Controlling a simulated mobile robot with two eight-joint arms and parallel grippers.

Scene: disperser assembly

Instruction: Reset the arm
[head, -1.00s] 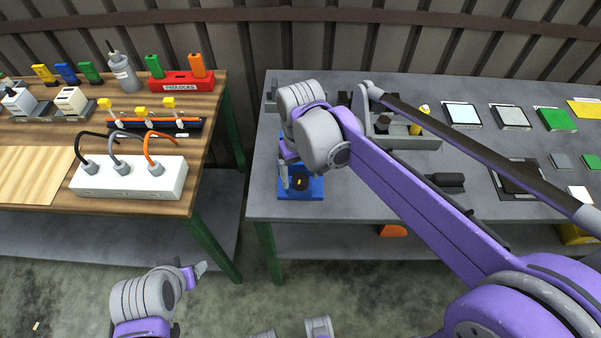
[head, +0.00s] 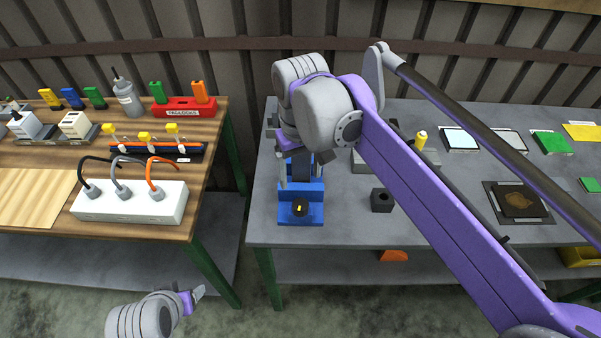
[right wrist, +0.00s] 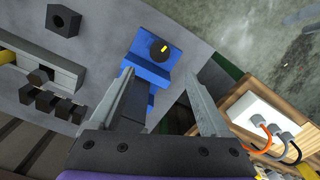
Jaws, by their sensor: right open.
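My right arm comes in from the right, and my right gripper (head: 303,168) is over the grey table, just above and behind the blue device (head: 288,210). In the right wrist view the right gripper (right wrist: 160,76) has its two fingers spread, with nothing held between them. The blue device (right wrist: 149,72) lies beyond the fingertips there, and its black knob with a yellow mark (right wrist: 159,49) faces up. The knob also shows in the head view (head: 300,208). My left gripper (head: 192,298) is low over the floor, in front of the tables; its jaw opening is too small to judge.
The wooden table (head: 60,232) carries a white power strip (head: 130,203) and a red padlock stand (head: 184,106). A gap separates the tables.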

